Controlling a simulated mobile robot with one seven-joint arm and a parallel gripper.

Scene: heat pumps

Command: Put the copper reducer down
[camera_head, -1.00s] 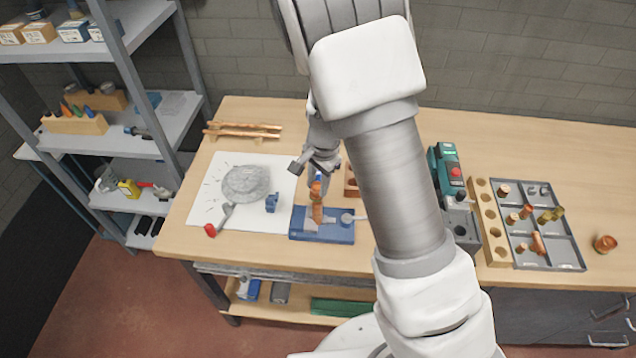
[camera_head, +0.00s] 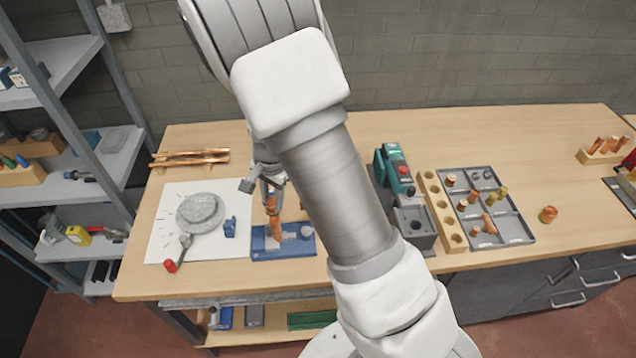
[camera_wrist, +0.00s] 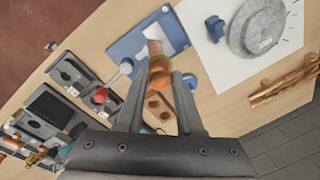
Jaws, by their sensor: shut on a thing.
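My gripper (camera_head: 270,188) is over the blue fixture (camera_head: 262,254) on the bench, left of my arm. In the wrist view, my gripper (camera_wrist: 160,78) is shut on the copper reducer (camera_wrist: 160,69), which sits between the fingertips. In the head view the reducer (camera_head: 271,203) is a small orange-brown piece below the fingers. Another copper piece (camera_head: 276,231) stands upright in the blue fixture, just below the reducer; it also shows in the wrist view (camera_wrist: 153,34). I cannot tell whether the two touch.
A white sheet (camera_head: 165,225) with a round grey disc (camera_head: 200,209) lies left of the fixture. A green machine (camera_head: 393,168), a drilled wooden block (camera_head: 430,190) and a grey compartment tray (camera_head: 513,234) with copper fittings stand to the right. Copper pipes (camera_head: 190,158) lie behind the sheet.

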